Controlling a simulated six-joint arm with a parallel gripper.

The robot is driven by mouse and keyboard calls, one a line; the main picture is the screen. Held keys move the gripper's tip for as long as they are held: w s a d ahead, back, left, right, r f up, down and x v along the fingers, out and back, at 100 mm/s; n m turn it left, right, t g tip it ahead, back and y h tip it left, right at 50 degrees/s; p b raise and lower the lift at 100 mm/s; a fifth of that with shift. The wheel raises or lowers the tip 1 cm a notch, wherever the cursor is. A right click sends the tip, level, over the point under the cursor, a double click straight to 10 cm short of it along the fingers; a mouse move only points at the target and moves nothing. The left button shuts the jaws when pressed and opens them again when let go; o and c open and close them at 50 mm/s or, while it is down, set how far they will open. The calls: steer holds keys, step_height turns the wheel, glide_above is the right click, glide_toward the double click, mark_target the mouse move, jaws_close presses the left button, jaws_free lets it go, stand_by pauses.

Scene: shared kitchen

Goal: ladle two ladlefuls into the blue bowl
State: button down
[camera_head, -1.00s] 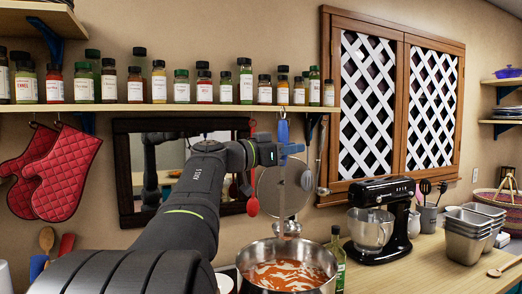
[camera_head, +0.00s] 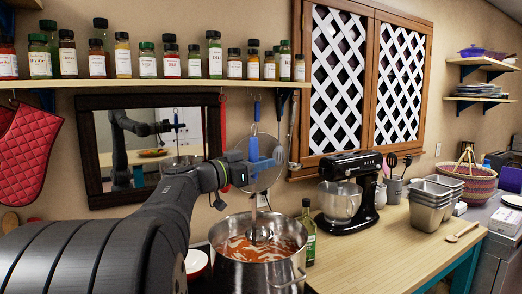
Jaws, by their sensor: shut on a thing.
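My gripper (camera_head: 258,167) is shut on the blue handle of a ladle (camera_head: 253,149) and holds it roughly upright over the steel pot (camera_head: 240,277). The ladle's metal shaft runs down into the pot. Its head is at the surface of the orange-red soup with pale streaks (camera_head: 243,247); how deep it sits and how full it is, I cannot tell. I cannot make out a blue bowl standing on the counter.
A green bottle (camera_head: 308,235) stands close to the pot's right side. A black stand mixer (camera_head: 350,190), steel tins (camera_head: 432,200) and a woven basket (camera_head: 470,180) are further right. The wooden counter (camera_head: 380,250) is clear in front. A spice shelf (camera_head: 150,82) hangs above.

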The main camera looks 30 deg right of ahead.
mark_target(253, 197)
step_height(253, 197, down, 9)
stand_by(0.6)
steer(key=shift+r, duration=0.3)
stand_by(1.8)
step_height(253, 197, up, 17)
steer(key=shift+f, duration=0.15)
stand_by(1.1)
stand_by(0.3)
